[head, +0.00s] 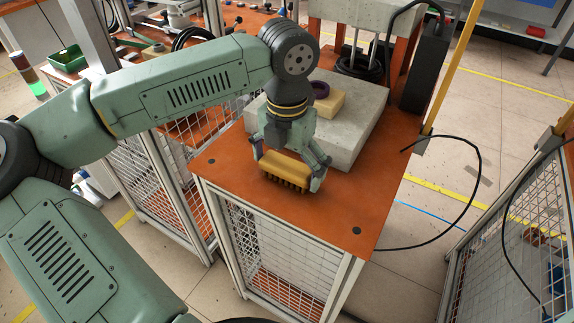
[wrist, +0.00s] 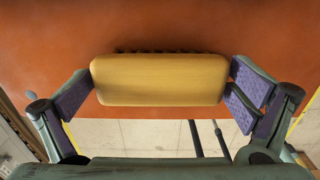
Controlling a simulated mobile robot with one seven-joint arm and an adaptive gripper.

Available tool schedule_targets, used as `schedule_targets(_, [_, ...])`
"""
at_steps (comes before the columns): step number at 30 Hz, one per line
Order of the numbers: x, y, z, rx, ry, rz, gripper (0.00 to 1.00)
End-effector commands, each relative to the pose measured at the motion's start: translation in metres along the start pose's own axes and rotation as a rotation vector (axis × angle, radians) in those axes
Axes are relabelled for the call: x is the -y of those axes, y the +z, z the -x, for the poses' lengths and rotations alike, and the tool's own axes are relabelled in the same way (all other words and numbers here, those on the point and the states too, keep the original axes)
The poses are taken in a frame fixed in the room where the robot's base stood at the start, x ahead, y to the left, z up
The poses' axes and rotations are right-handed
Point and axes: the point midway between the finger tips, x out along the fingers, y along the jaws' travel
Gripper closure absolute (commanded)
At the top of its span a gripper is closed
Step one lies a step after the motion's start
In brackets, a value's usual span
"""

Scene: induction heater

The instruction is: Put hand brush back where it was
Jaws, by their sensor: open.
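The hand brush (head: 286,171) has a yellow wooden block and dark bristles. It is at the front part of the orange table top (head: 345,205), bristles toward the table. In the wrist view the brush (wrist: 160,80) lies between the two purple-padded fingers of my gripper (wrist: 158,95). The fingers stand at its two ends; the left pad is close to the left end and the right pad is close to the right end. My gripper (head: 291,168) is open around the brush from above. I cannot tell whether the bristles fully rest on the table.
A black box (head: 426,67) stands at the back right. A black cable (head: 478,175) hangs off the right edge. The table's front corner is bare.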

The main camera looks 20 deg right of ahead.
Motion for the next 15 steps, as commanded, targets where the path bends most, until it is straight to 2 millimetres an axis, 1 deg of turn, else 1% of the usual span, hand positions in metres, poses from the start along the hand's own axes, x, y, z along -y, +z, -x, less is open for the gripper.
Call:
schedule_targets(5, [0.000, 0.000, 0.002, 0.000, 0.000, 0.000, 0.00])
schedule_targets(9, [-0.001, 0.001, 0.010, 0.001, 0.002, 0.001, 0.00])
schedule_targets(11, [-0.001, 0.001, 0.020, 0.003, 0.002, 0.002, 0.00])
schedule_targets(15, [-0.001, 0.001, 0.051, 0.003, 0.003, 0.002, 0.00])
